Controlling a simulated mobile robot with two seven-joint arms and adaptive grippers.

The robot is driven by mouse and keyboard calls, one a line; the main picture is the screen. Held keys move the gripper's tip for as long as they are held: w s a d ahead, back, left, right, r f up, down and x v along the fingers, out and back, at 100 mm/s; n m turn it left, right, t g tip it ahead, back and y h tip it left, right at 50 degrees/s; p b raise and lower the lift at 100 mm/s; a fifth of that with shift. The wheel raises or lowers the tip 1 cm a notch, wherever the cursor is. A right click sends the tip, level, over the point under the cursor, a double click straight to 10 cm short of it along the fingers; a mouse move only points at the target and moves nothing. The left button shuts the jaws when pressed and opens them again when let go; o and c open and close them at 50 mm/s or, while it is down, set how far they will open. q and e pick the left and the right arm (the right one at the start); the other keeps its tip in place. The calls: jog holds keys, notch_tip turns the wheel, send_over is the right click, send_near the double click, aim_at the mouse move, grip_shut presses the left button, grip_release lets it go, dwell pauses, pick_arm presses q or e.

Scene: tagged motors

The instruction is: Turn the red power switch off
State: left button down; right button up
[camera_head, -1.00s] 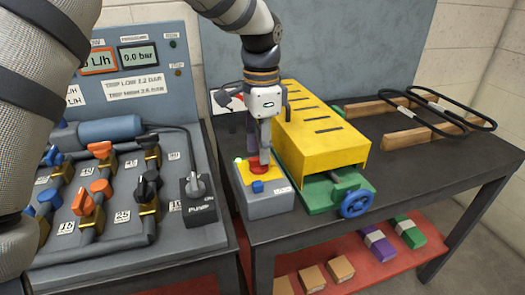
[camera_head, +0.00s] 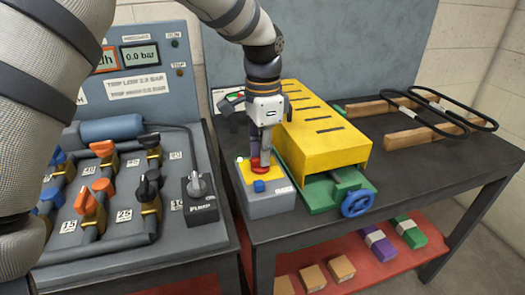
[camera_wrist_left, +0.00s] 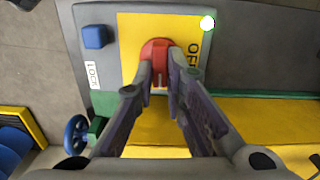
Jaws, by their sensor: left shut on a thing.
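The red power switch (camera_head: 255,164) sits on a yellow plate (camera_head: 281,180) on top of a grey box (camera_head: 270,206) at the near left of the right-hand table. My left gripper (camera_head: 261,167) points down at it, its fingers closed on the red handle. In the left wrist view the red switch (camera_wrist_left: 157,46) shows between and just beyond the fingertips (camera_wrist_left: 160,76). Part of an "OFF" label shows beside it on the yellow plate. The fingers partly cover the handle, so its exact angle is hard to tell. My right gripper is out of view.
A yellow slotted cover (camera_head: 320,135) stands close to the right. A blue handwheel (camera_head: 358,203) is at the front. A panel with pumps and valves (camera_head: 110,215) stands left.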

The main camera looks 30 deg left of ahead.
pick_arm(q)
jog(key=n, duration=0.2)
jog(key=shift+r+n+p, duration=0.2)
jog(key=shift+n+p, duration=0.2)
jog(key=n, duration=0.3)
jog(key=shift+a+f+n, duration=0.1)
jog(key=shift+a+n, duration=0.05)
jog(key=shift+n, duration=0.15)
jog(key=n, duration=0.5)
jog(key=shift+a+f+n, duration=0.1)
jog(key=shift+a+n, duration=0.05)
jog(key=shift+n, duration=0.15)
jog(key=n, duration=0.5)
jog(key=shift+a, duration=0.1)
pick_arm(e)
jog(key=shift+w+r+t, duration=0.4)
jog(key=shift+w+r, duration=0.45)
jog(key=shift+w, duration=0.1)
pick_arm(q)
jog(key=shift+n, duration=0.4)
jog(key=c, duration=1.6)
grip_release()
jog(key=shift+c, duration=0.2)
